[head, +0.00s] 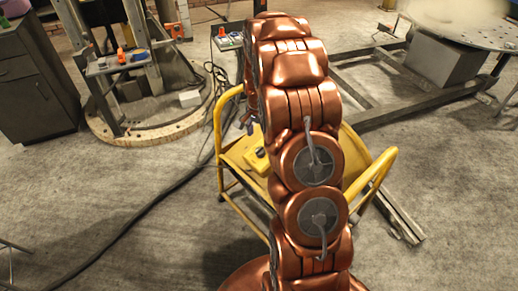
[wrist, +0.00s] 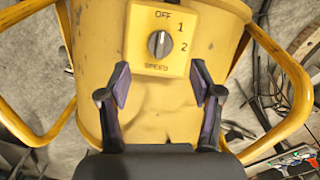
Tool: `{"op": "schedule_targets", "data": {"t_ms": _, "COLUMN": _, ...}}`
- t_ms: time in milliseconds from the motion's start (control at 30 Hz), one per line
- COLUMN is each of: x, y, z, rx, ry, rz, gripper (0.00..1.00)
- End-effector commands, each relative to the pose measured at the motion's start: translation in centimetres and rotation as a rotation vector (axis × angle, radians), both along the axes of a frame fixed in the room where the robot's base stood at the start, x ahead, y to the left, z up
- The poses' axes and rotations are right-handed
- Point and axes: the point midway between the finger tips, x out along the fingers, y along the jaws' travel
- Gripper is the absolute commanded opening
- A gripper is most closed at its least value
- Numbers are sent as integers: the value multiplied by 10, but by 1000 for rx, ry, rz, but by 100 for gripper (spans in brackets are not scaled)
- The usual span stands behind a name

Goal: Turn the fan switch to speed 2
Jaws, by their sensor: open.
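The fan switch (wrist: 159,44) is a round dark knob on a yellow plate marked OFF, 1, 2 and SPEED. Its pale pointer line points roughly up, towards OFF. The plate sits on the worn yellow fan body (wrist: 100,45). My gripper (wrist: 161,84) is open, its two dark fingers with purplish pads spread below and to either side of the knob in the wrist view. Nothing is between the fingers, and they appear apart from the knob.
Yellow tubular handles (wrist: 291,85) curve out on both sides of the fan. A dark cable (head: 150,205) runs across the floor. A grey cabinet (head: 35,80) stands at left, a metal frame (head: 400,105) at right. Floor at front left is mostly clear.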

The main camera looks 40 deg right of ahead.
Motion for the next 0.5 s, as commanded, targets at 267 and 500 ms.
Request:
{"op": "schedule_targets", "data": {"t_ms": 267, "x": -2, "y": 1, "z": -21, "rx": 2, "ry": 4, "rz": 1, "gripper": 65}}
{"op": "schedule_targets", "data": {"t_ms": 500, "x": -2, "y": 1, "z": -51, "rx": 1, "ry": 2, "rz": 1, "gripper": 65}}
